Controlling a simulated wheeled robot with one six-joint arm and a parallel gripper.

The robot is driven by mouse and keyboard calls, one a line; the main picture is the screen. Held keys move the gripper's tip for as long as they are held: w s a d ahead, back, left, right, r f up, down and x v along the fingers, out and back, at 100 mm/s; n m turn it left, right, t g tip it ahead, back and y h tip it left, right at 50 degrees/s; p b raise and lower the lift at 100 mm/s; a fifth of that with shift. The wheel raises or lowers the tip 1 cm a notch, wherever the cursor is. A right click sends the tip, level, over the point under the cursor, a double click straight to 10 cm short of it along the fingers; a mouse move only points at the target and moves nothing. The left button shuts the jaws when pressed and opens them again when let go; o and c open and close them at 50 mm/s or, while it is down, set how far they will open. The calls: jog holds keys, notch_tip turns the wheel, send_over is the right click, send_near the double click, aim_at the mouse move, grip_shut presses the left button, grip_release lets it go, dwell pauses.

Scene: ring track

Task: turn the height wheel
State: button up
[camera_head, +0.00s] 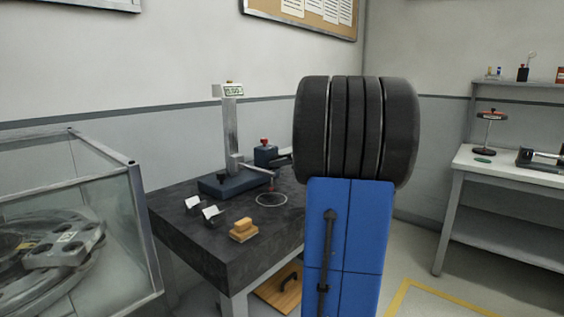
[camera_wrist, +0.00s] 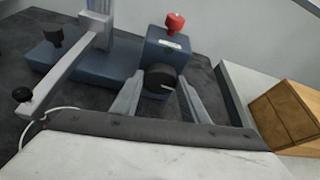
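The height gauge stands on a dark stone table, with a steel column (camera_head: 231,130), a small display (camera_head: 233,91) and a dark blue base (camera_head: 228,185). Beside it is a blue box (camera_head: 265,154) with a red knob on top. In the wrist view this box (camera_wrist: 168,45) carries a black wheel (camera_wrist: 160,79) with a pale mark on its near face. My gripper (camera_wrist: 162,82) is open, with one finger on each side of the wheel. A narrow gap seems to show at each side; contact is not clear. My gripper is mostly hidden in the head view.
The gauge's arm (camera_wrist: 60,80) reaches toward the left of my gripper. Two small white cards (camera_head: 212,211) and a wooden block (camera_head: 243,230) lie on the table (camera_head: 185,235). A glass case (camera_head: 95,220) stands at left, a white bench (camera_head: 500,165) at right.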

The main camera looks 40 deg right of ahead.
jog(key=n+h, duration=0.2)
jog(key=n, duration=0.1)
jog(key=shift+a, duration=0.25)
jog(key=shift+a+f+n+t+h, duration=0.15)
jog(key=shift+n+t+h, duration=0.3)
jog(key=shift+n, duration=0.45)
jog(key=shift+d+f+n+t+h, duration=0.1)
jog(key=shift+n+t+h, duration=0.15)
jog(key=shift+n+h, duration=0.5)
jog(key=shift+a+n, duration=0.1)
jog(key=shift+n, duration=0.15)
jog(key=o, duration=1.1)
jog(key=shift+s, duration=0.15)
jog(key=v, duration=1.7)
jog(key=shift+s, duration=0.15)
